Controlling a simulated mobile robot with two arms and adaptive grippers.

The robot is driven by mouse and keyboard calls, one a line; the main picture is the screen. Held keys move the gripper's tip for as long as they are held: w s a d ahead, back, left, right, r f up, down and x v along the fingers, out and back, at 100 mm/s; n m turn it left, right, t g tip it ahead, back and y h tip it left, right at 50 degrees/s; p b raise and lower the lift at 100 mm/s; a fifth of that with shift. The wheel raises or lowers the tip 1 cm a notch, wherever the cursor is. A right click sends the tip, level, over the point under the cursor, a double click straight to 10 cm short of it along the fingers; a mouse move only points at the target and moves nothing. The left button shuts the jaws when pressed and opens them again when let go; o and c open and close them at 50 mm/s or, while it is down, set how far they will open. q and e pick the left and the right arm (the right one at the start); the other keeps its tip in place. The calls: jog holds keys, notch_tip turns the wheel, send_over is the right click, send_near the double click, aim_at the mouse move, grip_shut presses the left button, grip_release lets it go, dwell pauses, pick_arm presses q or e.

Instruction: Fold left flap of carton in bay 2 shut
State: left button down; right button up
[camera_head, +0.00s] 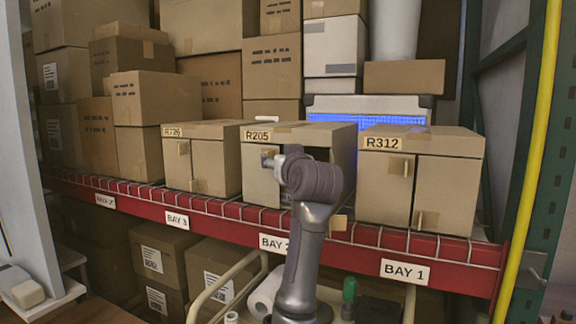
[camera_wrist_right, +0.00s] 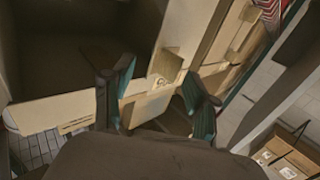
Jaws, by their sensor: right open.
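The carton R205 (camera_head: 262,136) stands on the red shelf above the partly covered BAY 2 label. Its left front flap (camera_head: 258,185) shows beside my arm, and a dark opening shows to the right. My right arm's wrist covers much of its front. My right gripper (camera_head: 270,160) is at the upper front of this carton, mostly hidden by the wrist. In the right wrist view the gripper (camera_wrist_right: 160,103) is open, with cardboard and a small tan tab (camera_wrist_right: 167,64) beyond and between its fingers. I cannot tell whether it touches them. My left gripper is out of view.
The carton R312 (camera_head: 435,142) stands to the right, above the BAY 1 label, and another carton (camera_head: 200,160) stands to the left; their fronts look shut. Stacked boxes fill the back. A cart with a paper roll (camera_head: 266,290) is below. A yellow pole (camera_head: 532,160) rises at right.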

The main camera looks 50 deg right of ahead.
jog(key=v, duration=0.7)
jog(key=shift+s, duration=0.1)
jog(key=shift+c, duration=0.3)
jog(key=shift+d+f, duration=0.1)
jog(key=shift+f, duration=0.05)
jog(key=shift+c, duration=1.3)
jog(key=w+f+m+g+b, duration=0.1)
jog(key=w+d+f+m+g+h+b, duration=0.1)
jog(key=f+m, duration=0.1)
jog(key=w+d+f+m+g+b, duration=0.1)
jog(key=w+f, duration=0.1)
jog(key=shift+m+g+h, duration=0.3)
jog(key=shift+g+h, duration=0.1)
grip_shut()
notch_tip(320, 180, down, 3)
jog(key=w+a+m+g+h+b, duration=0.1)
jog(key=w+a+m+g+b, duration=0.1)
jog(key=w+m+g, duration=0.15)
jog(key=a+r+m+g+h+b, duration=0.1)
jog(key=a+r+g+h+b, duration=0.2)
jog(key=a, duration=0.4)
jog(key=a+r+m+g+h+b, duration=0.1)
jog(key=a+r+g+h, duration=0.1)
jog(key=a+r, duration=0.35)
jog(key=w+d+p, duration=0.2)
jog(key=d+p, duration=0.1)
jog(key=d, duration=1)
jog(key=shift+w+f+p, duration=0.15)
jog(key=shift+f+p, duration=0.15)
